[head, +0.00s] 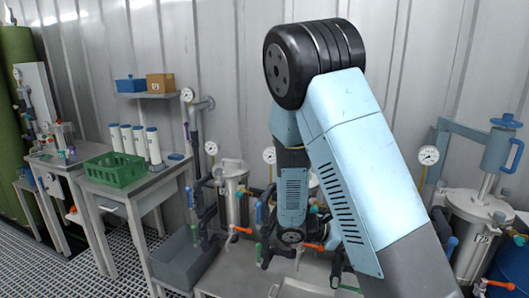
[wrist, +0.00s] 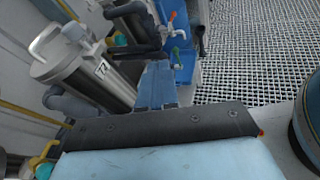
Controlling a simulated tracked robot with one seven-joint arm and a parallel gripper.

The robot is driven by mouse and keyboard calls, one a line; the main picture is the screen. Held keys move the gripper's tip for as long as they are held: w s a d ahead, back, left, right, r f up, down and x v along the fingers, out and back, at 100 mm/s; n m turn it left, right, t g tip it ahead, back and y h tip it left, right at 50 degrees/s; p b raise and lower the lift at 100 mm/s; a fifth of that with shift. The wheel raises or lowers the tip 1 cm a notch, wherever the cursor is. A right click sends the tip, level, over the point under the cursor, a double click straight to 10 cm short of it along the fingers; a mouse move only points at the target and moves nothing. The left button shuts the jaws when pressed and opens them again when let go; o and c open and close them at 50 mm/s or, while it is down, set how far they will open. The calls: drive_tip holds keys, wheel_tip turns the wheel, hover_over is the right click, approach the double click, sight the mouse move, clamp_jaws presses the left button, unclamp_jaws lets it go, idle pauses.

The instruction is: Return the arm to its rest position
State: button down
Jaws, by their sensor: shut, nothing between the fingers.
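My arm (head: 345,150) rises from the lower right of the head view and bends at a black joint at the top. Its far part hangs down in front of the vessels. In the head view I cannot make out the fingers. In the wrist view my gripper (wrist: 157,70) shows as two blue-grey fingers together, beyond a dark plate with screws. The fingers are shut and hold nothing.
Steel vessels with gauges and valves stand behind the arm (head: 232,195) and at the right (head: 478,225). At the left are a bench with a green crate (head: 115,170) and white cylinders, a grey bin (head: 185,258) and a small shelf (head: 150,95). Grating floor (wrist: 250,50) is clear.

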drive_tip(key=s+a+r+m+t+y, duration=0.1)
drive_tip(key=s+r+m+t+y, duration=0.1)
drive_tip(key=s+r+m+y, duration=0.5)
drive_tip(key=s+a+r+m+t+y, duration=0.2)
drive_tip(key=s+r+m+y, duration=0.5)
drive_tip(key=s+r, duration=0.5)
wheel_tip(320, 180, up, 4)
drive_tip(key=m, duration=0.2)
drive_tip(key=shift+a+r+m+t+y, duration=0.15)
drive_tip(key=shift+m+t+y, duration=0.15)
drive_tip(key=shift+t, duration=0.1)
drive_tip(key=shift+s, duration=0.1)
